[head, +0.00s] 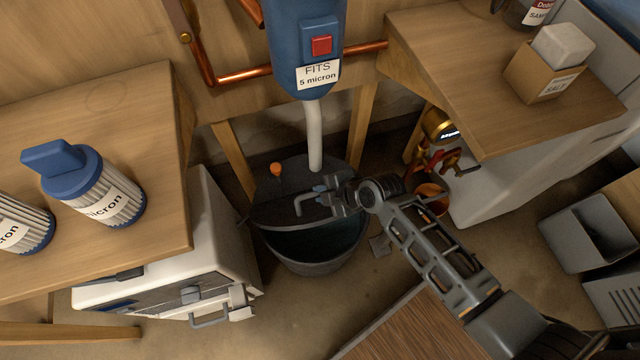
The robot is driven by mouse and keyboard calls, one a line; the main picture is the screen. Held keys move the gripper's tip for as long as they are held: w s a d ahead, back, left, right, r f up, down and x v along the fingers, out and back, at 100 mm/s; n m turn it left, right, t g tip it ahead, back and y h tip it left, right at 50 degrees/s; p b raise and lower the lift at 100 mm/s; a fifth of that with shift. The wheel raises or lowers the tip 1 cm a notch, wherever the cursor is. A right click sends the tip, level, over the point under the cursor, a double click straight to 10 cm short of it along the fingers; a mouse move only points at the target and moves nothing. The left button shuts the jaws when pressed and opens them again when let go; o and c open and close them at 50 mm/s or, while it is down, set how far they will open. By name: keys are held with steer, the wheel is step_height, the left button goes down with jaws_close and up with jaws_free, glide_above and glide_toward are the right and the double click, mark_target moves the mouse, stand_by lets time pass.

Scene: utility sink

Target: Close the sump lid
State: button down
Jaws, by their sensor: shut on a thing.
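The sump (312,268) is a dark grey round tub on the floor at the centre. Its dark lid (272,212) covers the back part, and the front part of the tub is open, showing a dark inside. A grey bar handle (298,206) stands on the lid near its front edge. My gripper (322,196) reaches in from the right and is shut on the handle. The exact contact of the fingers is small and partly hidden by my gripper.
A white pipe (315,135) drops from the blue filter housing (305,40) to the lid. An orange ball (277,169) shows at the lid's back left. A white cabinet (205,250) stands close at left. Brass and red valves (440,150) stand at right.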

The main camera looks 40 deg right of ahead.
steer(key=s+a+f+n+t+b, duration=0.1)
steer(key=s+f+t+b, duration=0.2)
steer(key=f+b, duration=0.3)
steer(key=s+a+f+n+t+h+b, duration=0.1)
steer(key=s+f+t+b, duration=0.3)
steer(key=b, duration=0.6)
steer(key=shift+s+a+f+b, duration=0.3)
steer(key=shift+s+a+f, duration=0.2)
steer(key=shift+s+f, duration=0.9)
steer(key=shift+w+f, duration=0.15)
steer(key=shift+f, duration=0.25)
steer(key=c, duration=1.4)
jaws_free()
steer(key=o, duration=0.3)
steer(key=shift+w+r, duration=0.1)
steer(key=shift+r, duration=0.05)
steer(key=p+v, duration=0.2)
steer(key=v, duration=0.5)
steer(key=shift+s, duration=0.45)
